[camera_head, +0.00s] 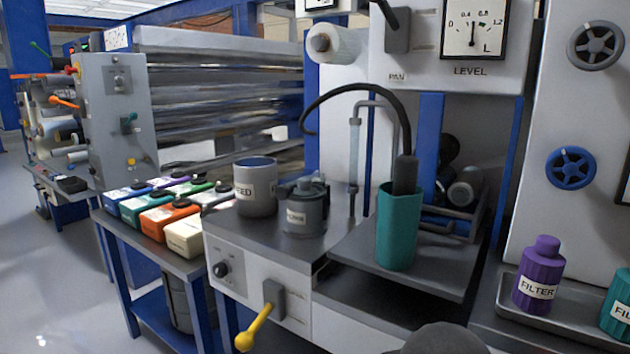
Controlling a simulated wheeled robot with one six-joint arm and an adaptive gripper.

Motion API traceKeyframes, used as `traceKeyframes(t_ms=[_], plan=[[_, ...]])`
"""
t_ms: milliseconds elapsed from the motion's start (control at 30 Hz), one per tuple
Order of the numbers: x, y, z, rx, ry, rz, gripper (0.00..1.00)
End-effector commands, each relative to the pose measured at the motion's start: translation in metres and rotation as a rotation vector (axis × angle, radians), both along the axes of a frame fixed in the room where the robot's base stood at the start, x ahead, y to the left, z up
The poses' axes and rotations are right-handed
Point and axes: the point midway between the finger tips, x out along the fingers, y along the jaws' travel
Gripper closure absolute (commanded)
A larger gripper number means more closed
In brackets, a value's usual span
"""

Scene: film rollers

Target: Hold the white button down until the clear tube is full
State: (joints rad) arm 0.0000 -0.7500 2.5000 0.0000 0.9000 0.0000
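A slim upright tube (354,165), pale and seemingly clear, stands at the back of the grey bench, left of the teal container; I cannot tell how full it is. I cannot make out a white button. My gripper is not in view; a dark rounded shape at the bottom edge may be part of my arm.
A grey FEED cup (256,188) and a lidded grey pot (305,208) stand on the bench. Purple FILTER bottle (539,275) sits right. Coloured boxes (170,216) fill the left table.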

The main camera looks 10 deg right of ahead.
Motion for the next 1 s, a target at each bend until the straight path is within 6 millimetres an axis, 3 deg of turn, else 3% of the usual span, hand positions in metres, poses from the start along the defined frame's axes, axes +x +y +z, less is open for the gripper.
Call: traceKeyframes(t_ms=[200, 267, 467, 1000], plan=[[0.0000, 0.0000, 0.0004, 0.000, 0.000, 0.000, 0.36], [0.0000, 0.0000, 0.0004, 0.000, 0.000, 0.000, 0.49], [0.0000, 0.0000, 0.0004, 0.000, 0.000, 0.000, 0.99], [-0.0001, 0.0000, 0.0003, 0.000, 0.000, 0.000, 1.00]])
